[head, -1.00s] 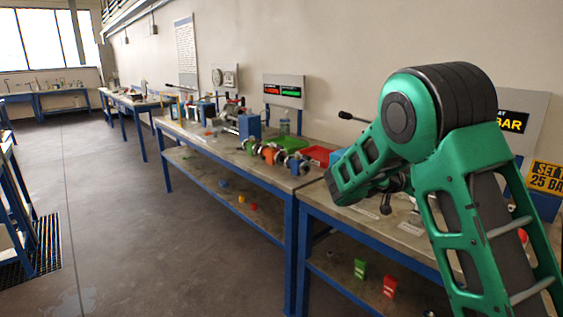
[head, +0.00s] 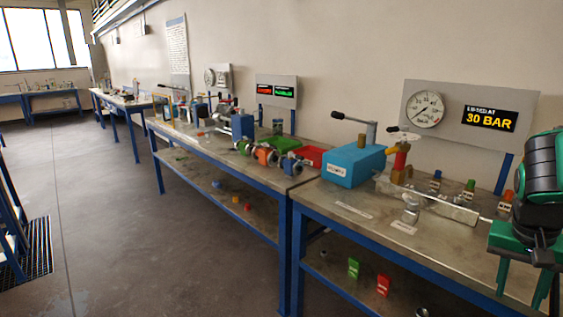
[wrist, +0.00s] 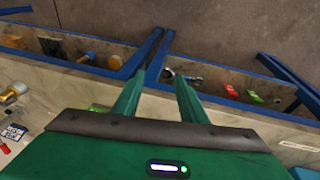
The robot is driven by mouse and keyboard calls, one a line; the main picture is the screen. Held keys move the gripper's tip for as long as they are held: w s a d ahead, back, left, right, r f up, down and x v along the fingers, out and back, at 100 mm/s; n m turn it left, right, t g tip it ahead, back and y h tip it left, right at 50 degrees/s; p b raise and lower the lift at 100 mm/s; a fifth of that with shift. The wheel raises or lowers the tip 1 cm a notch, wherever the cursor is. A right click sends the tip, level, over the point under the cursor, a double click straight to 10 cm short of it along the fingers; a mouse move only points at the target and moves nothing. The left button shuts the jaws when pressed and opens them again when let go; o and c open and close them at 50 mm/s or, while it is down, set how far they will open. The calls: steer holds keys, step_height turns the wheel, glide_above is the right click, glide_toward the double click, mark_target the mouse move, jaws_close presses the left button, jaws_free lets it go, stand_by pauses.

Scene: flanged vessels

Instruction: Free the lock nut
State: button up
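A valve (head: 400,165) with a red and brass-coloured body stands on the near bench, right of a blue box with a lever (head: 355,165). The lock nut is too small to single out at this distance. My gripper (head: 521,283) is at the right of the head view, pointing down over the bench's right part, apart from the valve. In the wrist view its two green fingers (wrist: 158,80) are spread, with nothing seen between them. Beyond the fingertips are the bench's front edge and lower shelf.
A gauge (head: 425,109) and a display reading 30 BAR (head: 490,118) are on the back panel. Small blue, green and orange-topped fittings (head: 469,190) stand behind the metal rail. Green (head: 353,268) and red (head: 383,285) blocks lie on the lower shelf. The bench front is mostly clear.

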steer(key=s+a+f+n+y, duration=0.1)
steer(key=s+a+n+y, duration=0.1)
steer(key=s+a, duration=0.5)
steer(key=s+y, duration=0.1)
steer(key=s, duration=0.2)
steer(key=shift+s+a+n, duration=0.2)
steer(key=shift+s+n, duration=0.15)
steer(key=shift+n, duration=0.05)
steer(key=shift+w+f+g, duration=0.3)
steer(key=shift+w, duration=0.35)
stand_by(0.8)
